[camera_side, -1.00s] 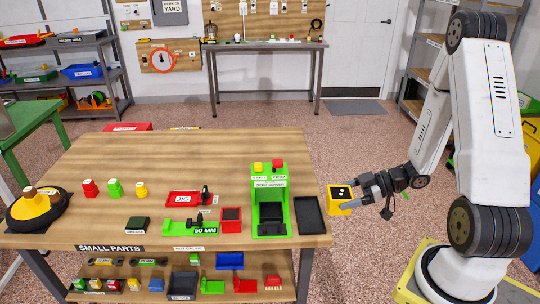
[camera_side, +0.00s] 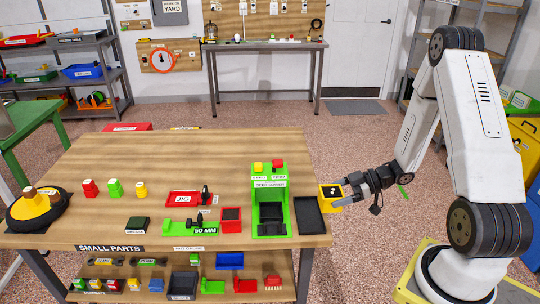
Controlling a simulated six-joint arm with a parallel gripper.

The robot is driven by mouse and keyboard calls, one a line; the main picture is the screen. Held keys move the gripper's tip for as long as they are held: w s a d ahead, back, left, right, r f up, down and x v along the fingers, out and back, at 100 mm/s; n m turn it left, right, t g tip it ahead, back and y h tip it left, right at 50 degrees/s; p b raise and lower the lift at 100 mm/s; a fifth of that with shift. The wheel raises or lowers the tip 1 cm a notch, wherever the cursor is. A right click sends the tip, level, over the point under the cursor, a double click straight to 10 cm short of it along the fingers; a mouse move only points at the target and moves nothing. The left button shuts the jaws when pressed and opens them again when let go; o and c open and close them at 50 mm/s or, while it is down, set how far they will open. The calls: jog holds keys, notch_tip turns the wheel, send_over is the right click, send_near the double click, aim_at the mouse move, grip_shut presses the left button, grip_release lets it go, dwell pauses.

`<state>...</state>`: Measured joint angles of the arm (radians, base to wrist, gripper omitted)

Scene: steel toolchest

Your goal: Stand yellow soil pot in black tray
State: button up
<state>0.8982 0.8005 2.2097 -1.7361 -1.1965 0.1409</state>
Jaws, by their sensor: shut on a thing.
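The yellow soil pot (camera_side: 329,202) is a small yellow box with dark soil and pale specks on top. My gripper (camera_side: 343,196) is shut on it from the right and holds it upright. In the picture the pot is just right of the black tray (camera_side: 308,217) and overlaps the table's right edge. The black tray is a shallow, empty rectangle lying near the table's right edge. Part of its right side is close to or behind the pot. I cannot tell the pot's height above the table.
A green bench-sorter unit (camera_side: 257,182) with red and yellow blocks on top stands left of the tray. A red box (camera_side: 231,226), a green 50 MM piece and a red JIG tray (camera_side: 189,198) lie further left.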

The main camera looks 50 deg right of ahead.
jog(key=w+f, duration=0.2)
jog(key=w+d+f, duration=0.1)
jog(key=w+f, duration=0.1)
jog(key=w, duration=0.1)
jog(key=w+d+f, duration=0.1)
jog(key=w+f, duration=0.1)
jog(key=shift+w+d+f, duration=0.2)
jog(key=shift+w+f, duration=0.05)
jog(key=shift+f, duration=0.15)
jog(key=shift+w+f, duration=0.1)
jog(key=shift+f, duration=0.05)
jog(key=shift+w+f, duration=0.15)
jog(key=shift+f, duration=1.55)
jog(key=shift+f, duration=0.1)
jog(key=o, duration=1.3)
